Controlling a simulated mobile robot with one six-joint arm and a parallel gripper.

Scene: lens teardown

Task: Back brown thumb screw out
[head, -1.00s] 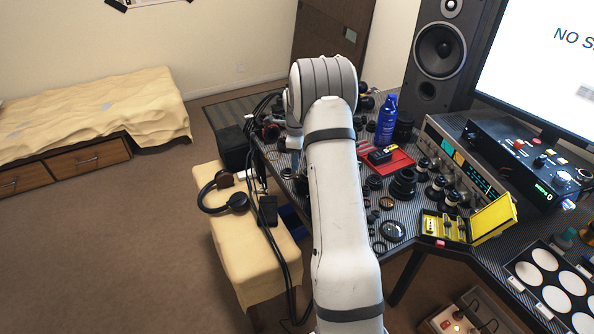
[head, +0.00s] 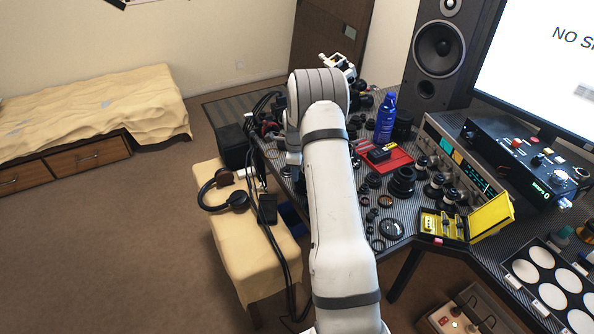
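I cannot make out a brown thumb screw in the head view; it is either hidden behind my arm or too small to tell. A small white and black piece (head: 338,66) shows just beyond the bend of my arm, in front of the door. It looks like the end of my arm with my gripper, but its fingers cannot be made out. Whether it is open, shut or holding something does not show. My arm covers the left middle of the dark workbench (head: 408,222).
Lens parts, a blue bottle (head: 385,118), a red tray (head: 397,160) and an open yellow case (head: 490,218) crowd the bench. A speaker (head: 440,60) and monitor (head: 545,55) stand behind. Headphones (head: 236,202) lie on the cloth-covered bench (head: 240,255) at left. Open floor lies further left.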

